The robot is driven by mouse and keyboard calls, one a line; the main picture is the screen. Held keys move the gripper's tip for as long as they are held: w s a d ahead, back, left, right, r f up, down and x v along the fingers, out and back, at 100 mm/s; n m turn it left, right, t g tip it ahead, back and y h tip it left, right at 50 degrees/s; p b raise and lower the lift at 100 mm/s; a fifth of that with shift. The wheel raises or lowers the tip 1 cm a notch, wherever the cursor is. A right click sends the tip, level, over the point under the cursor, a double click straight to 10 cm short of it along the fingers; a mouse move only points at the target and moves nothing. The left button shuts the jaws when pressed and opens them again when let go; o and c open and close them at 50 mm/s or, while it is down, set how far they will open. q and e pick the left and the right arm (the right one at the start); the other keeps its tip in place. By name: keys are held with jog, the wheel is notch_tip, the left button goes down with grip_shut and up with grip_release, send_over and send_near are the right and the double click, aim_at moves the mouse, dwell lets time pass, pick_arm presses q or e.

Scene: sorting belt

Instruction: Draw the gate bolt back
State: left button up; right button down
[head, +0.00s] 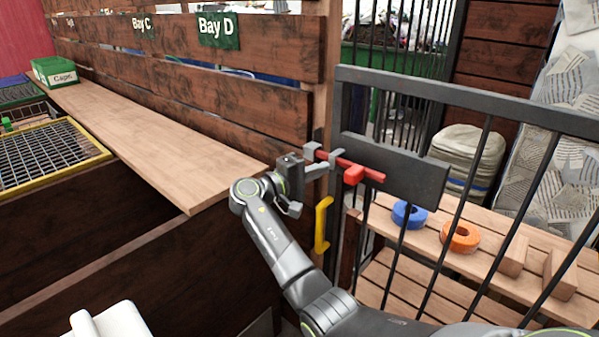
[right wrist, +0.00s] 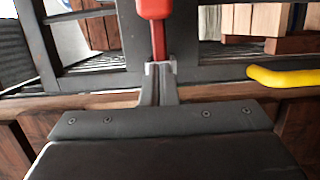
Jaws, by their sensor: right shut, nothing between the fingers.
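The red gate bolt (head: 372,173) lies across a dark plate (head: 415,178) on the black barred gate (head: 480,110). Its left end reaches a grey bracket (head: 309,151) at the wooden post, and its red knob (head: 353,175) hangs toward me. My right gripper (head: 327,164) is shut and empty, its tips close to the bolt between bracket and knob. In the right wrist view the fingertips (right wrist: 160,68) are at the end of the visible red rod (right wrist: 158,42), below the knob (right wrist: 154,9). I cannot tell whether they touch it. My left gripper is out of view.
A yellow handle (head: 322,225) is just below my right gripper. A wooden counter (head: 150,140) runs along the slatted wall at left, with a green box (head: 54,72) at its far end. Behind the gate, a slatted bench (head: 400,285) holds blue (head: 410,214) and orange rings (head: 460,237).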

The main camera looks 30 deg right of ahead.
aim_at(353, 184)
jog(key=s, duration=0.1)
jog(key=s+d+p, duration=0.1)
jog(key=s, duration=0.1)
jog(key=shift+s+d, duration=0.3)
jog(key=shift+s, duration=0.05)
jog(key=s+p, duration=0.1)
jog(key=s+d+p, duration=0.1)
jog(key=s, duration=0.1)
jog(key=s+d+p, duration=0.1)
jog(key=s, duration=0.1)
jog(key=shift+r+p, duration=0.1)
jog(key=shift+p, duration=0.3)
jog(key=shift+s+d, duration=0.2)
jog(key=shift+s, duration=0.3)
jog(key=shift+w, duration=0.1)
